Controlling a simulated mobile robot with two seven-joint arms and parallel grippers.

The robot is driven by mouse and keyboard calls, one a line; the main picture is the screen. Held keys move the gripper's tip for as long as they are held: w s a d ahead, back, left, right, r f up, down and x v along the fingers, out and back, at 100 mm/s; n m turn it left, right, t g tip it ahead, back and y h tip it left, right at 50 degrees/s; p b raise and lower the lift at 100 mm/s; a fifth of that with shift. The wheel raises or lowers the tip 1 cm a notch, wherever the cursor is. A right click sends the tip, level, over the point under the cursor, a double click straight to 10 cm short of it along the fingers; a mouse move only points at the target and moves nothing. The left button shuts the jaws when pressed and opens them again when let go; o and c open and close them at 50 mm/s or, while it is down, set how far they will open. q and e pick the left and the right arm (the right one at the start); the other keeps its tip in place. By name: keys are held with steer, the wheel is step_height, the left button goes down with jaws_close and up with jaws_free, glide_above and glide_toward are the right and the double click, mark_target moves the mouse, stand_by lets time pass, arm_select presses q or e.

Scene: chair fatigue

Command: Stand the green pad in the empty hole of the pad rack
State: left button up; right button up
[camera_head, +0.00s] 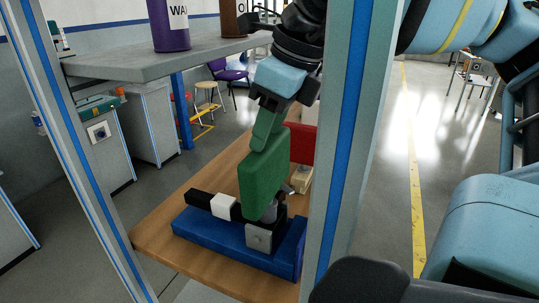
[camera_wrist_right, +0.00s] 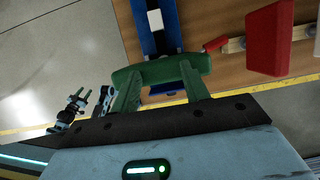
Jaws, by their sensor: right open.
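The green pad (camera_head: 263,172) stands upright above the blue fixture on the wooden table, its lower edge by a grey metal block. My right gripper (camera_head: 262,140) reaches down to its top edge with green fingers. In the right wrist view, the spread fingers of my right gripper (camera_wrist_right: 160,92) reach the green pad (camera_wrist_right: 163,69); contact is unclear. The wooden pad rack (camera_wrist_right: 302,32) lies to the right with a red pad (camera_wrist_right: 270,40) standing on it. The empty hole is not clearly visible. A small gripper (camera_wrist_right: 78,104), apparently my left, shows far left; its opening is unclear.
The blue fixture (camera_head: 215,233) carries a white block (camera_head: 224,206) and a metal block (camera_head: 260,237). A grey post with a blue stripe (camera_head: 343,130) hides the table's right side. A grey shelf (camera_head: 125,65) with a purple bottle (camera_head: 168,25) is at upper left.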

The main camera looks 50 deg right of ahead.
mark_target(275, 150)
steer(key=shift+g, duration=0.7)
steer(key=f, duration=0.2)
steer(key=s+f, duration=0.1)
steer(key=f, duration=0.1)
steer(key=c, duration=0.4)
arm_select(q)
steer(key=shift+s+f, duration=0.2)
steer(key=shift+f, duration=0.1)
arm_select(e)
steer(key=shift+r, duration=0.1)
steer(key=shift+c, duration=0.2)
arm_select(q)
steer(key=shift+w+r+p, duration=0.3)
steer(key=shift+r+p, duration=0.1)
arm_select(e)
steer(key=shift+w+r, duration=0.2)
steer(key=shift+r, duration=0.4)
steer(key=shift+w+r, duration=0.1)
steer(key=shift+r, duration=0.45)
steer(key=shift+c, duration=0.5)
steer(key=shift+d+r+p, duration=0.1)
steer(key=shift+p, duration=0.25)
jaws_close()
arm_select(q)
steer(key=shift+w+r+p, duration=0.4)
steer(key=shift+w+r, duration=0.3)
steer(key=shift+r, duration=0.2)
arm_select(e)
steer(key=shift+w+r, duration=0.2)
steer(key=shift+r, duration=0.5)
